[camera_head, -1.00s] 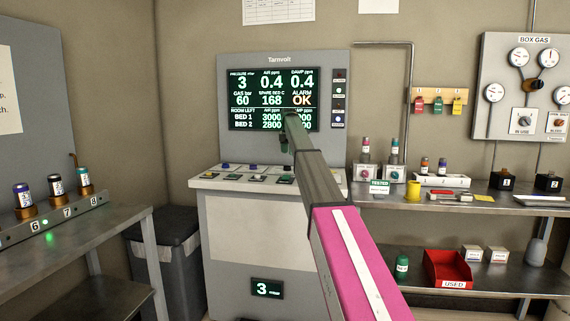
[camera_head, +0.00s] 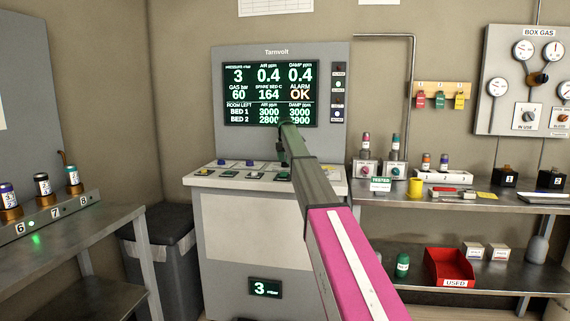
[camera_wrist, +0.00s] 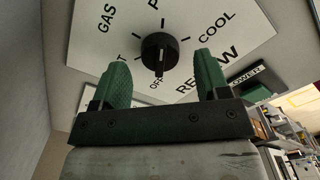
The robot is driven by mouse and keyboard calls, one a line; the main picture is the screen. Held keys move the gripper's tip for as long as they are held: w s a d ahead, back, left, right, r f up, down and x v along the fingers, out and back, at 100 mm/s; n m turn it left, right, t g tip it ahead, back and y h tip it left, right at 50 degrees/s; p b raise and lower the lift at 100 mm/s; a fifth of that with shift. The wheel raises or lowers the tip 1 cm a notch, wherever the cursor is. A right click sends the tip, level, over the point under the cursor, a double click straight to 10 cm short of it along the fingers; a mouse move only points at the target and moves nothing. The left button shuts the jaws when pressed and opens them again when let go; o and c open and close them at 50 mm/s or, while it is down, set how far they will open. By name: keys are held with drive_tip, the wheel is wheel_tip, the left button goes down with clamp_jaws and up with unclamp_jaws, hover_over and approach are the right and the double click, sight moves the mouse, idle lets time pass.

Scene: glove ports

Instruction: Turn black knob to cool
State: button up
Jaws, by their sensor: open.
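The black knob (camera_wrist: 158,53) shows in the wrist view on a white dial plate. The readable labels around it include GAS, COOL (camera_wrist: 216,28), RENEW and OFF; others are cut off or hidden. Its pointer line appears to face down toward OFF, while COOL is to the upper right. My gripper (camera_wrist: 160,62) is open, with its green fingers apart at the left and right of the knob in the picture; I see no contact. In the head view my gripper (camera_head: 283,140) is at the front of the Tarnvolt console (camera_head: 230,55), and the knob is hidden there.
The console's sloped desk (camera_head: 210,182) carries several buttons below the gripper. A dark bin (camera_head: 160,245) stands at the console's left. A metal shelf (camera_head: 470,197) with bottles and boxes is at the right, and a left bench (camera_head: 90,225) holds bottles.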

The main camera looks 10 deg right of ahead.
wheel_tip(320, 180, down, 2)
drive_tip(key=c, duration=0.9)
drive_tip(key=shift+m, duration=0.3)
drive_tip(key=m, duration=1.1)
drive_tip(key=shift+m, duration=0.3)
